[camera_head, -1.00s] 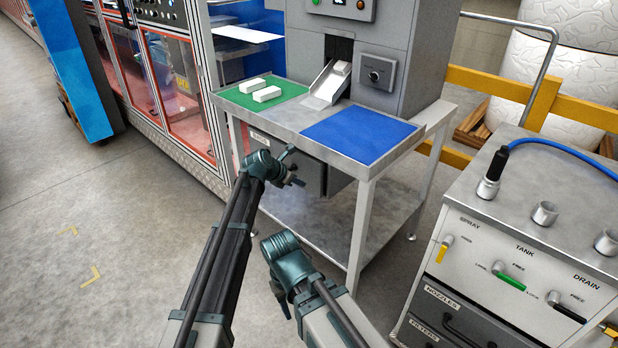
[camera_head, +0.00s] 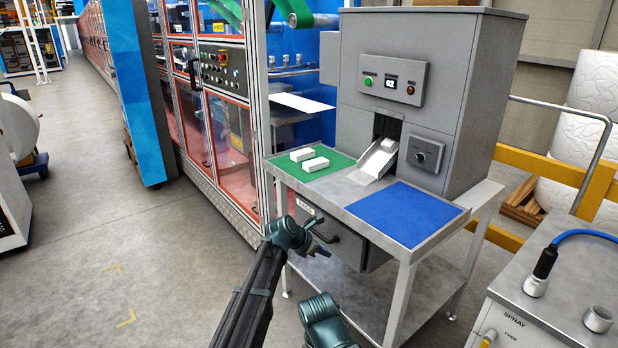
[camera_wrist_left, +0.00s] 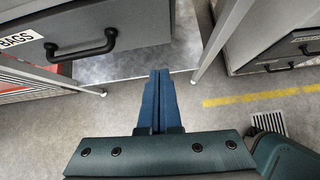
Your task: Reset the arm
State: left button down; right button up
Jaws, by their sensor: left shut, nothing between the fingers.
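My left gripper (camera_head: 318,246) is in front of the drawer under the metal table in the head view. In the left wrist view its two blue fingers (camera_wrist_left: 157,100) are closed together with nothing between them, pointing over the floor. My left arm comes up from the bottom of the head view. Part of my other arm (camera_head: 325,318) shows at the bottom edge, and its fingers are out of the frame.
The metal table (camera_head: 352,202) carries a green mat (camera_head: 337,163) with two white blocks and a bare blue mat (camera_head: 405,213). A drawer (camera_head: 345,243) hangs below. A grey machine (camera_head: 455,60) stands behind. A spray cabinet (camera_head: 560,290) is at right.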

pick_arm(q)
jog(key=s+a+f+m+g+y, duration=0.2)
jog(key=s+a+f+m+y, duration=0.15)
jog(key=s+a+m, duration=1)
jog(key=s+a+f+m+g+y, duration=0.2)
jog(key=s+a+f+m+y, duration=0.15)
jog(key=s+a+m, duration=1.05)
jog(key=s+d+r+g+y, duration=0.1)
jog(key=s+d, duration=0.3)
jog(key=d, duration=0.3)
jog(key=s+d+r+y, duration=0.1)
jog(key=s+d, duration=0.4)
jog(key=d, duration=0.2)
notch_tip(320, 180, up, 12)
jog(key=p, duration=1.3)
jog(key=shift+w+a+r+m+h, duration=0.25)
jog(key=shift+w+a+m+h, duration=0.05)
jog(key=shift+m, duration=0.05)
